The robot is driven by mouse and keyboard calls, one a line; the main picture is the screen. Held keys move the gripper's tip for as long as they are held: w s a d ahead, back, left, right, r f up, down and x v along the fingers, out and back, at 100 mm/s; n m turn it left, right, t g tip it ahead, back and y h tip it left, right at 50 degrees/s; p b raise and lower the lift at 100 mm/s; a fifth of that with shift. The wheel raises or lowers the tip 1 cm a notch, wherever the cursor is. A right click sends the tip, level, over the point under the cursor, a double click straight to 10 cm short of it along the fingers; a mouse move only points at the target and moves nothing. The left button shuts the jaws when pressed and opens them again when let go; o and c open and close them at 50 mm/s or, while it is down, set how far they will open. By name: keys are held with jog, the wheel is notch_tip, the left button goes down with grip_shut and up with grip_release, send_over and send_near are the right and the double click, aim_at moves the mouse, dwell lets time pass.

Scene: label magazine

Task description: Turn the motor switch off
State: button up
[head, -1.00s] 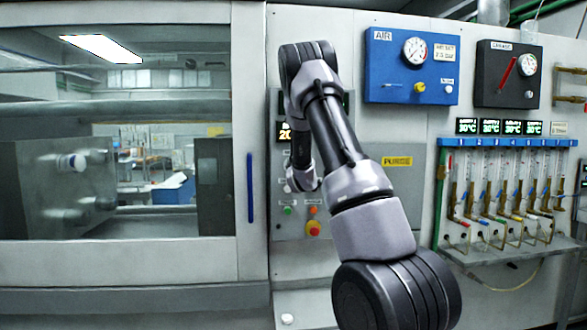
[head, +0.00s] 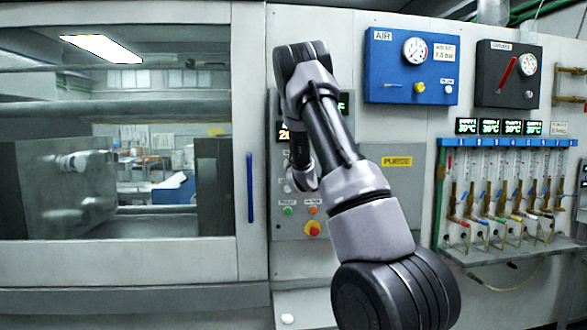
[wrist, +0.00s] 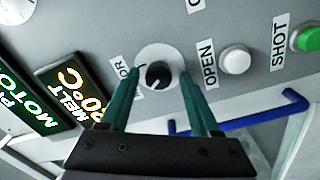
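In the wrist view the motor switch (wrist: 157,75) is a small black rotary knob on a round white plate. Its label is partly covered and only "OR" shows clearly. My gripper (wrist: 160,78) has two teal fingers, spread apart, one on each side of the knob. Gaps show between the fingers and the knob, so it holds nothing. I cannot tell how far the fingertips are from the panel. In the head view my arm hides the switch and the gripper; part of the control panel (head: 282,228) shows beside it.
A white OPEN button (wrist: 235,59) and a green SHOT button (wrist: 308,40) are right of the knob in the wrist view. Lit displays (wrist: 75,88) are at left. A blue handle (wrist: 245,115) lies below. In the head view a red-yellow button (head: 313,229) is low on the panel.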

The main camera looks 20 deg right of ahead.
dwell(0.3)
jog(key=v, duration=1)
jog(key=shift+s, duration=0.45)
jog(key=s+a+r+m+g+y, duration=0.25)
jog(key=s+a+m, duration=0.2)
jog(key=s, duration=0.25)
jog(key=s+a+r+m+g+y, duration=0.1)
jog(key=s+a+r+m+g, duration=0.3)
jog(key=s, duration=0.3)
jog(key=s+a+m+g+y, duration=0.2)
jog(key=s+a, duration=0.3)
jog(key=s, duration=0.7)
jog(key=s+a+m+g+y, duration=0.2)
jog(key=s+a, duration=0.3)
jog(key=s, duration=0.7)
jog(key=shift+m, duration=0.55)
